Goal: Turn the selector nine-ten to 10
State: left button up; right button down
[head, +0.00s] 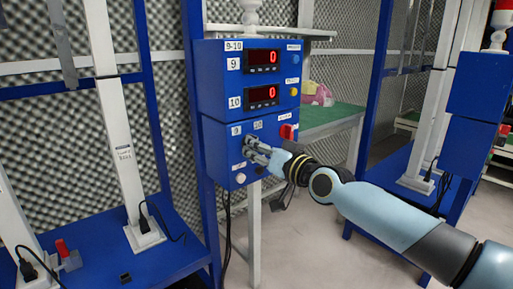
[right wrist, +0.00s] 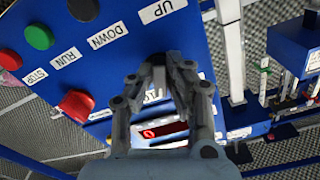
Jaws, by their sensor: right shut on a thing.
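The blue control box (head: 213,147) labelled 9-10 stands on a post in the head view, its lower panel facing me. My right gripper (head: 250,147) reaches it from the right and is shut on the selector nine-ten at the panel's upper left. The selector is almost wholly hidden by the fingers, so I cannot tell where it points. In the right wrist view the fingers (right wrist: 160,62) meet against the blue panel (right wrist: 130,55). My left gripper is not in view.
Two displays, 9 (head: 262,59) and 10 (head: 262,95), each show a red 0. A red switch (head: 287,131) sits right of the gripper. The wrist view shows a red button (right wrist: 76,105) and a green button (right wrist: 39,37). Blue-framed stations stand either side.

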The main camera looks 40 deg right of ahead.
aim_at(248, 105)
jog(key=shift+m, duration=0.8)
jog(key=c, duration=1.3)
grip_release()
jog(key=shift+r, duration=0.1)
notch_tip(248, 105, up, 10)
jog(key=shift+f, duration=0.1)
